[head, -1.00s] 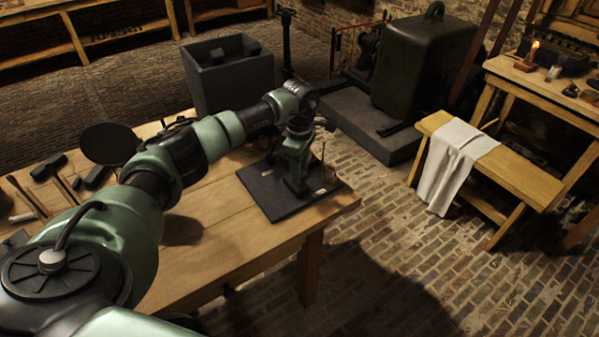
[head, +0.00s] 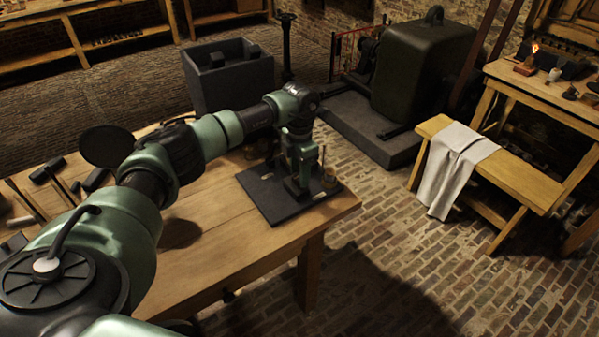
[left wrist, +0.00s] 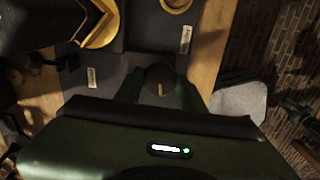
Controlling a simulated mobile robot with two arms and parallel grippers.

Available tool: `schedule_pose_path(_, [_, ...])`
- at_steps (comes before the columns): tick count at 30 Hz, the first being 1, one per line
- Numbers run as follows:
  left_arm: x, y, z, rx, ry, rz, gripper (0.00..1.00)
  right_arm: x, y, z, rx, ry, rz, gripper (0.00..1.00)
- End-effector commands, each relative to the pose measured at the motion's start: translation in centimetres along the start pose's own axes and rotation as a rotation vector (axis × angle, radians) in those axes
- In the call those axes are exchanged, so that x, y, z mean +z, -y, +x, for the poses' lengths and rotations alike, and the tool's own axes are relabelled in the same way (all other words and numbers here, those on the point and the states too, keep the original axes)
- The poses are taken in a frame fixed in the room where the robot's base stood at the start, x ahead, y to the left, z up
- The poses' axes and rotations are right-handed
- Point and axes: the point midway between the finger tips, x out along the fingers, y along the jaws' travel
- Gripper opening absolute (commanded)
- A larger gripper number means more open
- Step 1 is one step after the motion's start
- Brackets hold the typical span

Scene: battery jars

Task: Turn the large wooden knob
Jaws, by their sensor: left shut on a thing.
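The large wooden knob shows in the left wrist view as a dark round top (left wrist: 153,75) with a short pale mark on it. My left gripper (left wrist: 160,90) is shut on the knob, with one green finger on each side. In the head view my left gripper (head: 299,187) points down over the black board (head: 264,200) at the table's right end. The gripper hides the knob there. The board also shows in the left wrist view (left wrist: 150,35). My right gripper is not in view.
Brass-coloured round parts (left wrist: 178,4) stand near the knob, and a pale label (left wrist: 186,39) lies on the board. The wooden table (head: 215,245) has bare room in front. A dark bin (head: 228,80) stands behind it. A bench (head: 500,170) with a cloth stands at the right.

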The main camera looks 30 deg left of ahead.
Motion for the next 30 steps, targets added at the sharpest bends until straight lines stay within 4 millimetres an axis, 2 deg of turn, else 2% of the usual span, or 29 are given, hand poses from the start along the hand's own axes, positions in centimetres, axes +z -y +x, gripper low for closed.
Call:
schedule_pose_path(21, [0.1, -0.2, -0.4, 0.001, 0.006, -0.679, 0.0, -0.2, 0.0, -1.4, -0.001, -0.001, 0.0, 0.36])
schedule_pose_path(30, [0.1, -0.3, -0.4, 0.001, 0.007, -0.914, 0.0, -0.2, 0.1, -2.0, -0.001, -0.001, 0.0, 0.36])
